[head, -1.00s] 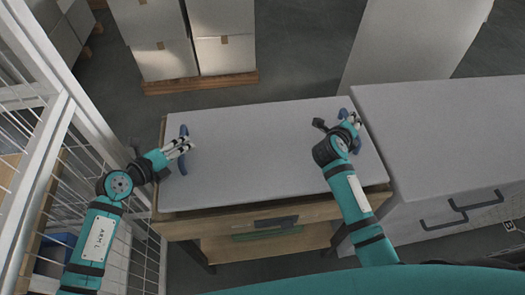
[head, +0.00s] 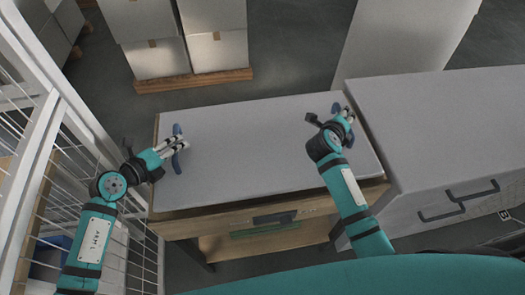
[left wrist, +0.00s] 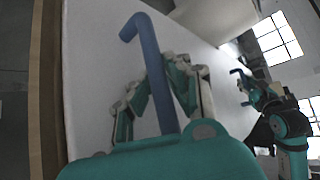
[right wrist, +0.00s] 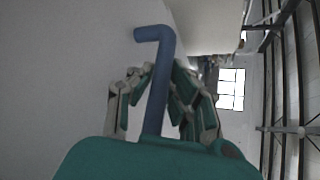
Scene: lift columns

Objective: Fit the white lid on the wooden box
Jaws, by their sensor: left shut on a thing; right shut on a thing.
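The white lid (head: 255,145) lies over the top of the wooden box (head: 235,222), and a strip of the box's wooden rim shows along the left and front edges. My left gripper (head: 178,147) is shut on the blue left handle (left wrist: 152,75) of the lid. My right gripper (head: 346,117) is shut on the blue right handle (right wrist: 158,85), which is mostly hidden in the head view. Whether the lid is fully seated or slightly raised I cannot tell.
A grey cabinet (head: 440,130) with dark handles stands close against the right side of the box. A white wire cage (head: 45,165) stands at the left near my left arm. White cartons (head: 215,60) on a pallet stand behind, with bare floor between.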

